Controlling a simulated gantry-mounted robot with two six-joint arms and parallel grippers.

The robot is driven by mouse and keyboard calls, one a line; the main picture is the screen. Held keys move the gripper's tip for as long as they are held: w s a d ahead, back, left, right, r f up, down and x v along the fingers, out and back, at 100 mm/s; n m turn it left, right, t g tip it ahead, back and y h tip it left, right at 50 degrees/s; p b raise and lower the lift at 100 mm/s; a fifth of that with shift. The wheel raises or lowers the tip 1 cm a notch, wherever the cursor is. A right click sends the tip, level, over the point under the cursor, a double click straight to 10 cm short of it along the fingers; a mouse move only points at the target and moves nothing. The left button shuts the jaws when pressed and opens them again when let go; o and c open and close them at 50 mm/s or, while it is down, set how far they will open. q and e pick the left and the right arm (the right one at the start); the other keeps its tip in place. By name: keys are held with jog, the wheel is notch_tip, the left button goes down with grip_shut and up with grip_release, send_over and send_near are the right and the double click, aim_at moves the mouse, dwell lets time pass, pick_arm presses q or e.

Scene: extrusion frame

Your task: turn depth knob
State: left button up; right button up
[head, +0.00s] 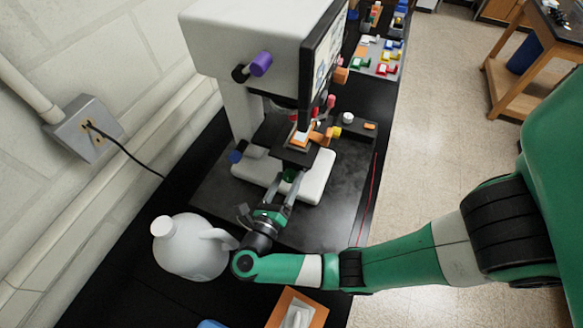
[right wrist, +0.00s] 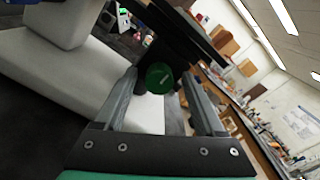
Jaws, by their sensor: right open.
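A large white machine (head: 250,40) with a dark screen stands on the black bench. A green knob (head: 289,175) sits at the front of its lower part. In the right wrist view the round face of the green knob (right wrist: 160,77) points at the camera, on a dark mount. My right gripper (head: 290,181) is open, with its two fingers reaching toward the green knob. In the wrist view the right gripper (right wrist: 161,82) has one finger on each side of the knob, with visible gaps. Whether the tips overlap it in depth is hard to tell. My left gripper is not in view.
A purple knob (head: 261,64) and a blue knob (head: 236,157) are on the machine's left side. A white jug (head: 188,248) stands close to my right wrist. A tissue box (head: 297,310) is near the front. Coloured bins (head: 383,58) are farther back.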

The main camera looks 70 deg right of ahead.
jog(key=shift+d, duration=0.3)
jog(key=shift+a, duration=0.15)
jog(key=shift+c, duration=0.9)
grip_shut()
